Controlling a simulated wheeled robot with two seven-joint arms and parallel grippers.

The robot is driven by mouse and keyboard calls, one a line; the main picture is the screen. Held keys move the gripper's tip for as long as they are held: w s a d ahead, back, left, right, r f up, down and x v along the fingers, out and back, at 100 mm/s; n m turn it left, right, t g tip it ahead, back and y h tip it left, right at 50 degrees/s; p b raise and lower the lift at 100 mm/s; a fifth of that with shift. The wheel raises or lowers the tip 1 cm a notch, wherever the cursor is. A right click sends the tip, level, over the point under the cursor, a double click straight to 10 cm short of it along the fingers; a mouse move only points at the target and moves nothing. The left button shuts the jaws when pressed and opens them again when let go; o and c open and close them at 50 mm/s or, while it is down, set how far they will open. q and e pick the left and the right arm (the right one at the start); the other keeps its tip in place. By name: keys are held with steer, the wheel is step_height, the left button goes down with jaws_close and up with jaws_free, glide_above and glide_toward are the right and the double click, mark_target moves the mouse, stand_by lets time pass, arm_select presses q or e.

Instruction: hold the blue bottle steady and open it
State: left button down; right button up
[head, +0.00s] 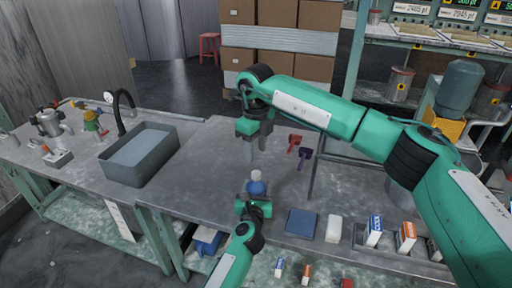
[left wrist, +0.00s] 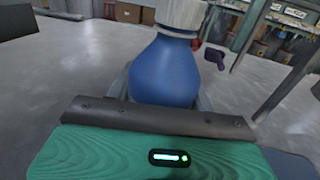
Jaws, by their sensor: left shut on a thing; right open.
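The blue bottle (head: 257,187) stands upright on the metal table, with a white cap (head: 256,175) on top. In the left wrist view the bottle's round blue body (left wrist: 165,72) fills the middle, and its white cap (left wrist: 184,14) is cut off by the top edge. My left gripper (head: 256,195) is shut on the bottle's body from the front; its fingers are mostly hidden. My right gripper (head: 254,148) is open and empty, pointing down above the table, behind and higher than the bottle in the head view. It is apart from the cap.
A red tool (head: 293,143) and a purple tool (head: 304,157) lie right of my right gripper. A blue pad (head: 301,222), a white block (head: 334,229) and small cartons (head: 373,232) are at the front right. A grey sink (head: 140,155) is at left; table between is clear.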

mark_target(256, 173)
steer(key=m, duration=0.6)
steer(key=shift+m, duration=0.3)
steer(key=m, duration=0.4)
steer(key=shift+m, duration=0.3)
steer(key=m, duration=1.1)
steer(key=shift+m, duration=0.4)
steer(key=shift+f, duration=0.35)
step_height(256, 173, down, 7)
steer(key=shift+f, duration=0.15)
jaws_close()
